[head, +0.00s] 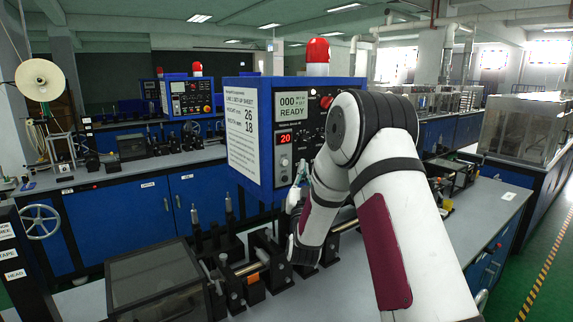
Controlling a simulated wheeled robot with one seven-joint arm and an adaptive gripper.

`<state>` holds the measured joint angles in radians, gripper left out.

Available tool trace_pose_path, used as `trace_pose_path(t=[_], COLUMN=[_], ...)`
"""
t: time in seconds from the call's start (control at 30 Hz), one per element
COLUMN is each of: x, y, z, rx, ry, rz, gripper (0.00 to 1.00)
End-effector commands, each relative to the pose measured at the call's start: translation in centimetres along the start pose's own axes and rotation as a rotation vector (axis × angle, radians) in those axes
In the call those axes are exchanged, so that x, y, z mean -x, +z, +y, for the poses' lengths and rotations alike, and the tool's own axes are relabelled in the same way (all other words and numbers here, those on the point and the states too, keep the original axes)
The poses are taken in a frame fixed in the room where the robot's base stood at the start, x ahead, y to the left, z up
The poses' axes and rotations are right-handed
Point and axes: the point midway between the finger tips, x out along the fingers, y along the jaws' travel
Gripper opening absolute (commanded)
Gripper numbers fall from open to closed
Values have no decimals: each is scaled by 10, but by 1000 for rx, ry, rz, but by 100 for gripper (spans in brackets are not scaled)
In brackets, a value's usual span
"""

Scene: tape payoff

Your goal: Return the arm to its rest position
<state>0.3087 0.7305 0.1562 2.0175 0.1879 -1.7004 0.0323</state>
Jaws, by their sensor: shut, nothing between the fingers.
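My arm, white with dark red panels and black joints, rises from the lower right in the head view, bends at a high elbow and comes down over the bench machine. My gripper (301,176) is small and partly hidden behind my forearm. It points up in front of the machine's blue control box (250,140). Its fingers look closed, and I see nothing held. The box has a display reading "000 READY", a red "20" readout and a red beacon (317,52) on top.
A clear-lidded dark box (155,280) and black clamp fittings with a rail (250,268) stand on the grey bench below my arm. A handwheel (40,222) and a pale reel (40,80) are at left. Open green floor (540,240) lies at right.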

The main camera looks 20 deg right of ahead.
Motion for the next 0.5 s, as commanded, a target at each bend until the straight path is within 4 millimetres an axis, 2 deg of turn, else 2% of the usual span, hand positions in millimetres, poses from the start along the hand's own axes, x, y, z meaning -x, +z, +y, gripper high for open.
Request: trace_pose_path(t=[0.33, 0.5], x=[-2, -11], y=[-2, -18], z=[-3, -26], rx=[-1, -5], ry=[-5, -44], rz=[-11, -120], gripper=[0, 0])
